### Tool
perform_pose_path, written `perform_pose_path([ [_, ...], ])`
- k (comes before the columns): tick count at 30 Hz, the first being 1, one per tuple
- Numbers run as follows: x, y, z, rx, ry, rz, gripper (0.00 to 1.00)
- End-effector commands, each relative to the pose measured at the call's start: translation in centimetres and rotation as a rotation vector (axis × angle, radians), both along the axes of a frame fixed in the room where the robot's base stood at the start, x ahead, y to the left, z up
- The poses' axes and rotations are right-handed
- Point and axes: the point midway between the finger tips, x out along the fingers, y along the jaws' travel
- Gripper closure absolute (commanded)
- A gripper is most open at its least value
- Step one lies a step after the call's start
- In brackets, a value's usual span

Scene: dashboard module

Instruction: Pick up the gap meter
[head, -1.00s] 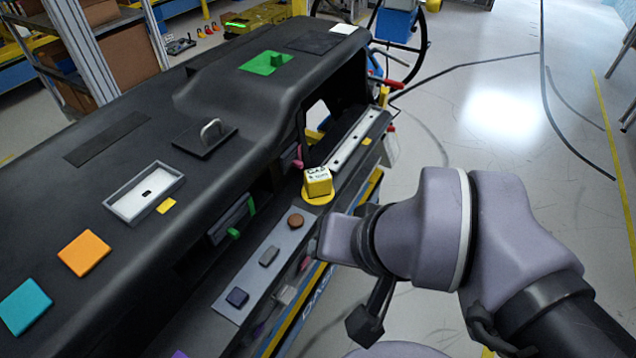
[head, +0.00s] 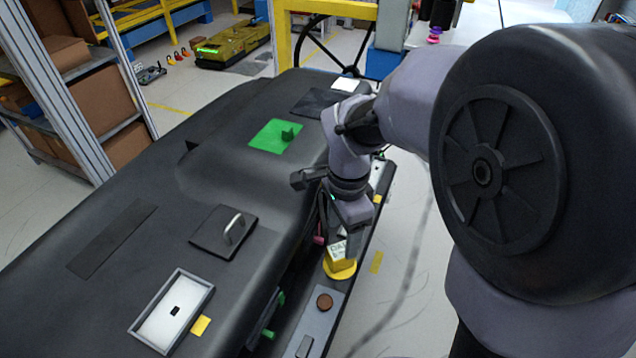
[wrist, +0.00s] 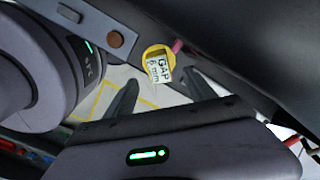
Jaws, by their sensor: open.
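The gap meter (head: 337,258) is a small yellow block with a pale printed face, on a round yellow base on the ledge along the dashboard's side. In the wrist view the gap meter (wrist: 160,68) shows the words "GAP 6 mm". My gripper (head: 345,236) is close to it in the head view and partly covers it. In the wrist view my gripper (wrist: 163,82) is open, its two dark fingers apart on either side of the block's near end. Nothing is held. I cannot tell whether a finger touches the block.
The black dashboard (head: 120,265) rises to the left of the ledge. A brown round knob (head: 324,302) sits on the grey strip just in front of the meter. A pink part (wrist: 177,46) is close beside the meter. Floor lies open to the right.

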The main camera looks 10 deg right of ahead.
Motion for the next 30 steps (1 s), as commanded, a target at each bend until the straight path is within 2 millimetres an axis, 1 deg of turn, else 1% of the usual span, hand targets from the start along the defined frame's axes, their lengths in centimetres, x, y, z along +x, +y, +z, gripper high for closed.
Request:
perform_pose_path([
  [1,0.0,0.0,-1.3,0.001,0.002,0.000,0.36],
  [5,0.0,0.0,-2.7,0.000,0.000,0.002,0.36],
  [8,-0.1,0.0,-4.6,0.000,0.000,0.001,0.36],
  [9,-0.2,0.1,-5.5,0.001,0.001,0.001,0.36],
  [12,-0.2,0.1,-7.2,0.001,0.000,0.002,0.36],
  [15,-0.2,0.1,-7.8,0.000,-0.002,0.002,0.36],
  [20,-0.2,0.1,-7.7,0.000,-0.003,0.002,0.36],
  [21,-0.2,0.1,-7.7,0.000,-0.002,0.002,0.38],
  [23,-0.2,0.1,-7.7,0.000,-0.002,0.002,0.50],
  [24,-0.2,0.1,-7.7,0.000,-0.002,0.002,0.58],
  [26,-0.2,0.1,-7.7,0.000,-0.002,0.002,0.70],
  [30,-0.2,0.1,-7.7,0.000,-0.002,0.002,0.97],
])
